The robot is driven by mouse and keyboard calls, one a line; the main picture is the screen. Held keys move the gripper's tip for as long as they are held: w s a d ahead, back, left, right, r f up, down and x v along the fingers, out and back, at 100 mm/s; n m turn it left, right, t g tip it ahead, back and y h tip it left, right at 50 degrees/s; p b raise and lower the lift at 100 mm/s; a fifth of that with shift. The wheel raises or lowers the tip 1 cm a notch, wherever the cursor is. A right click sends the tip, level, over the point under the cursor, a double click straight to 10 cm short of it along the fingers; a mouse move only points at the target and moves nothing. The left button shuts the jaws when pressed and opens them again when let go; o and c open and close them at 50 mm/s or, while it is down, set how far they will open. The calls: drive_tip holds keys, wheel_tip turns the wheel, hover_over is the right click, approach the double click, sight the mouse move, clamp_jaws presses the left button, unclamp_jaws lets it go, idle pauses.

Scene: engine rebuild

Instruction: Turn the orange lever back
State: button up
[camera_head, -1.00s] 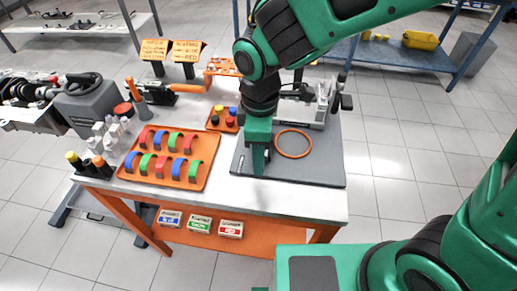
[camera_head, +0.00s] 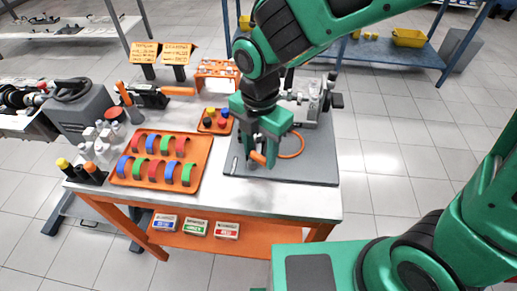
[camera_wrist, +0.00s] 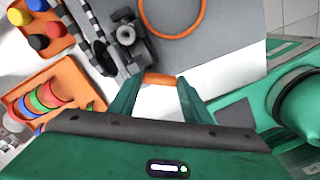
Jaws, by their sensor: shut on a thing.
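The orange lever (camera_head: 257,157) shows as a short orange bar at my gripper (camera_head: 259,150), over the left part of the grey mat (camera_head: 315,172). In the wrist view the lever (camera_wrist: 160,79) lies crosswise between the fingertips of my gripper (camera_wrist: 159,88). The fingers are shut on it. A dark mechanism (camera_wrist: 130,40) sits just beyond the lever's left end; whether they join is not clear. In the head view the fingers hide part of the lever and most of this mechanism.
An orange ring (camera_head: 291,144) lies on the mat, right of my gripper. An orange tray (camera_head: 200,183) with coloured half-rings and a small tray (camera_head: 203,127) of coloured knobs stand to the left. An orange-handled clamp (camera_head: 180,91) stands behind. The mat's front right is clear.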

drive_tip(key=n, duration=0.2)
drive_tip(key=w+n, duration=0.1)
drive_tip(key=n, duration=0.2)
drive_tip(key=shift+d+n, duration=0.2)
drive_tip(key=shift+n, duration=0.1)
idle(0.5)
drive_tip(key=o, duration=1)
drive_tip(key=shift+o, duration=0.2)
drive_tip(key=shift+r, duration=0.1)
wheel_tip(320, 180, up, 11)
drive_tip(key=shift+f, duration=0.2)
drive_tip(key=shift+w, duration=0.1)
